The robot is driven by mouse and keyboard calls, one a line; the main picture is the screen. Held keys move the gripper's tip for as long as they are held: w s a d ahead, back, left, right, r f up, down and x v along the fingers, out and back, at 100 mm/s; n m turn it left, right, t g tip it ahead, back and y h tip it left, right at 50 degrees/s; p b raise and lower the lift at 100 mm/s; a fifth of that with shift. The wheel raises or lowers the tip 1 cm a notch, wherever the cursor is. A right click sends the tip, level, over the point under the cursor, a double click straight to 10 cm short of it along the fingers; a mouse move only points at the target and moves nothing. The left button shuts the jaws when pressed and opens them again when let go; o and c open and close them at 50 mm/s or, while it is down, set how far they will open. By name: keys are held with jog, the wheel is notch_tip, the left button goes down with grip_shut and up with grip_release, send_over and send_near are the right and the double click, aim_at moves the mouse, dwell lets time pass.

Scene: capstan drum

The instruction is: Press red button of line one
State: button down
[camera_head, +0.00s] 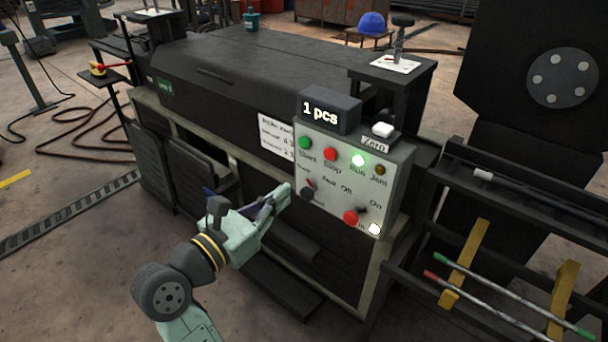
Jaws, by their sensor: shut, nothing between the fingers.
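A grey control panel (332,182) is on the front of the dark machine (240,62). The red button (330,154), labelled Stop, is in its upper row beside a green Start button (305,142). A second red control (350,217) sits low on the panel near the On label. My gripper (284,191) is shut and empty, just left of the panel and lower than the Stop button. I cannot tell its exact gap to the panel.
A display (328,112) reading 1 pcs and a white Zero button (382,129) are on top. A rack with rods (500,300) stands right. Hoses (60,118) lie on the left floor.

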aim_at(330, 156)
jog(key=p+x, duration=0.2)
jog(key=x, duration=1.1)
jog(key=shift+w+d+p, duration=0.2)
jog(key=shift+p, duration=0.1)
